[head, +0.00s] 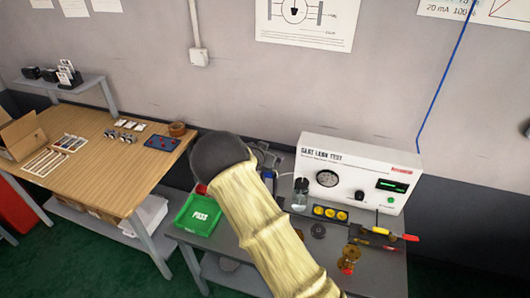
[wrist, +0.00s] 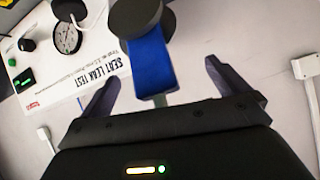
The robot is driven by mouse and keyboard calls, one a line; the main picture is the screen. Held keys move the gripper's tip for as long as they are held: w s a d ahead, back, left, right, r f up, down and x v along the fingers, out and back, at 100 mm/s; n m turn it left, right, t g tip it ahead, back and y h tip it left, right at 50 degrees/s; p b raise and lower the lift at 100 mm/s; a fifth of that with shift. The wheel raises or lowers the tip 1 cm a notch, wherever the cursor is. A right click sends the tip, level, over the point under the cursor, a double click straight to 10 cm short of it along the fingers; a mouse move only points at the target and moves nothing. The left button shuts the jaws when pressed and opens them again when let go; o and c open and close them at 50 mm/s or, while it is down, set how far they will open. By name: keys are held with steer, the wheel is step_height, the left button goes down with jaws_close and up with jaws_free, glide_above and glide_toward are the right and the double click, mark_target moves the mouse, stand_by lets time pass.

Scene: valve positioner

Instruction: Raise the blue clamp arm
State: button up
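In the wrist view, the blue clamp arm (wrist: 151,66) is a flat blue bar with a dark round knob at its upper end and a metal piece at its lower end. My gripper (wrist: 162,75) is open, with one dark finger on each side of the bar. Clear gaps show between the bar and both fingers, so neither appears to touch it. In the head view, my own arm hides my gripper and most of the clamp. Part of a grey fixture (head: 267,157) shows behind my arm.
The white seat leak test unit (head: 352,170) stands right of my arm, with a clear bottle (head: 300,194) close by. A green PASS tray (head: 199,214) is to the left. Screwdrivers (head: 385,233) and a brass part (head: 349,258) lie at the front right. A wooden table stands farther left.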

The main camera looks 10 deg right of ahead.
steer(key=shift+s+a+r, duration=0.35)
steer(key=shift+r, duration=0.1)
steer(key=b+v, duration=0.1)
steer(key=v, duration=1.5)
steer(key=shift+s+d, duration=0.15)
steer(key=shift+c, duration=0.2)
